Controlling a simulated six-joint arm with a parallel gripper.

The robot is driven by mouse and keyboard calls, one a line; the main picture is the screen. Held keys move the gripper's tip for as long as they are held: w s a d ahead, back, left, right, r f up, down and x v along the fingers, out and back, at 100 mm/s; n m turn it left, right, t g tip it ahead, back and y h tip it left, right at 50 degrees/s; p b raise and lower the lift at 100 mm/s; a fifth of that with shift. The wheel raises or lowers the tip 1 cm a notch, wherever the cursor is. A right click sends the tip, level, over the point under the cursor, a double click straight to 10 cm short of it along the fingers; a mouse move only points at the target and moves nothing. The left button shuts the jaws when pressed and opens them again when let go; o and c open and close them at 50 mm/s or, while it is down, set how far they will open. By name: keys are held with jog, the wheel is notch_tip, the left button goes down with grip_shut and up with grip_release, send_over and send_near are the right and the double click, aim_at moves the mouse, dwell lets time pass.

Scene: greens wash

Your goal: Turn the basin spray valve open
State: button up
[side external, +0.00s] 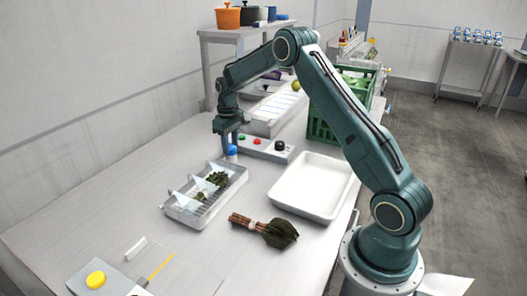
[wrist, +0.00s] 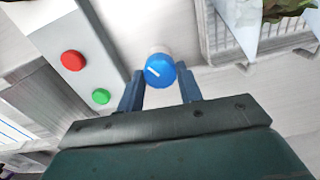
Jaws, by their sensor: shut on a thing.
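In the wrist view the line points to the upper left. My gripper (wrist: 160,80) has its two blue-grey fingers on either side of the knob, shut on it. The fingertip contact is too small to see there.
Red (side external: 242,139) and green (side external: 256,141) buttons and a black knob (side external: 280,146) share the panel. A divided rack (side external: 188,215) with greens stands in front, a white tray (side external: 325,170) to the right. A tied leafy bunch (side external: 278,233) lies on the table. A green crate (side external: 320,128) stands behind.

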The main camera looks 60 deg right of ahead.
aim_at(231, 147)
jog(key=shift+r+n, duration=0.1)
jog(key=shift+n, duration=1.4)
jog(key=o, duration=1)
notch_tip(231, 147, up, 14)
jog(key=shift+f, duration=0.1)
jog(key=shift+a, duration=0.1)
